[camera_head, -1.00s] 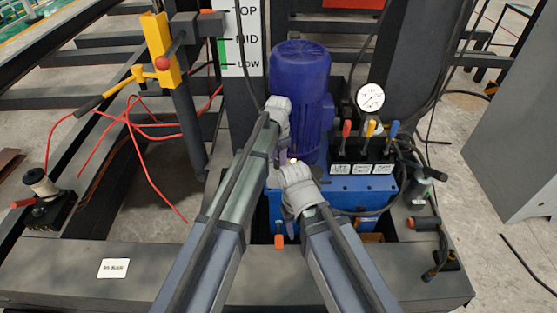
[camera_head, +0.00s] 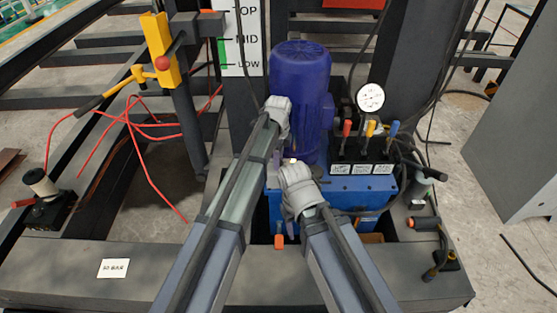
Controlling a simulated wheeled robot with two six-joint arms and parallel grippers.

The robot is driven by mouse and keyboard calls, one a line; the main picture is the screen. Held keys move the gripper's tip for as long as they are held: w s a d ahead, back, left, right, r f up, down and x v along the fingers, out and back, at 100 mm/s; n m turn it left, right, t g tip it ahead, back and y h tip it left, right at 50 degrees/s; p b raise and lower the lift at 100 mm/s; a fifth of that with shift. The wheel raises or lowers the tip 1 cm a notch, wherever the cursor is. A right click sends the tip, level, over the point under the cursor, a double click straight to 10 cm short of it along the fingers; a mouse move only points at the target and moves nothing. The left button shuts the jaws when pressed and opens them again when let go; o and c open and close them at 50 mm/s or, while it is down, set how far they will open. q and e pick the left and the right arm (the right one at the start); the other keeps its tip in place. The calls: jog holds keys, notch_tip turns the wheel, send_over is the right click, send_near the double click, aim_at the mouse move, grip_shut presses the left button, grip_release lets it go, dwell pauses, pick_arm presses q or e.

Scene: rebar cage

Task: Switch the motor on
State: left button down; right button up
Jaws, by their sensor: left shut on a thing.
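The blue motor (camera_head: 301,75) stands upright on the blue pump unit (camera_head: 350,188). My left gripper (camera_head: 279,108) is at the motor's left side and touches it in the picture. It is shut on a part of the motor that its own grey body hides. My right gripper (camera_head: 292,168) is lower, in front of the motor's foot and the top edge of the pump unit. A small pale part (camera_head: 292,160) shows just above it. Its fingers are mostly hidden, so I cannot tell whether they are open. I cannot make out a motor switch.
A gauge (camera_head: 370,97) and red, yellow and blue levers (camera_head: 370,128) stand right of the motor. A yellow bracket with a handle (camera_head: 160,50) is at the upper left. Red cables (camera_head: 140,130) hang at left. A dark beam (camera_head: 70,265) crosses the front.

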pick_arm(q)
jog(key=m, duration=0.5)
jog(key=shift+m, duration=0.3)
dwell(0.4)
jog(key=shift+c, duration=2.1)
grip_release()
jog(key=shift+r, duration=0.15)
notch_tip(320, 180, up, 8)
jog(key=p, duration=0.8)
jog(key=shift+f, duration=0.2)
